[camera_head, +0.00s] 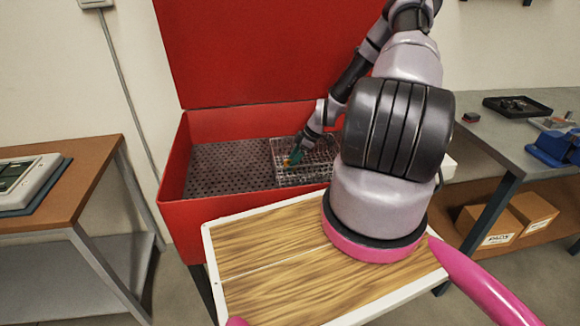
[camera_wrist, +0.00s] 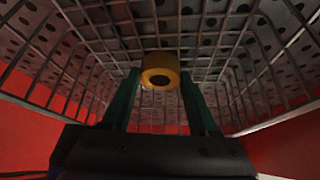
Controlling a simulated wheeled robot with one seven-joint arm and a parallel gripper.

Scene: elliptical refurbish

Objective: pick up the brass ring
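The brass ring (camera_wrist: 160,72) shows in the wrist view between the tips of my two green fingers, with its dark hole facing the camera. In the head view it is a small yellow-orange spot (camera_head: 287,163) beside my fingertips, partly hidden. My gripper (camera_head: 294,159) reaches down into a wire mesh basket (camera_head: 318,178). In the wrist view my gripper (camera_wrist: 161,78) has one finger on each side of the ring, very close to its edges. I cannot tell whether the fingers touch or press on it.
The basket stands inside a red tub (camera_head: 176,190) with a perforated floor and a raised red lid (camera_head: 265,45). Basket walls rise around my gripper. A wood-topped board (camera_head: 270,255) lies in front. A brown table (camera_head: 55,185) is at left, a grey bench (camera_head: 500,140) at right.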

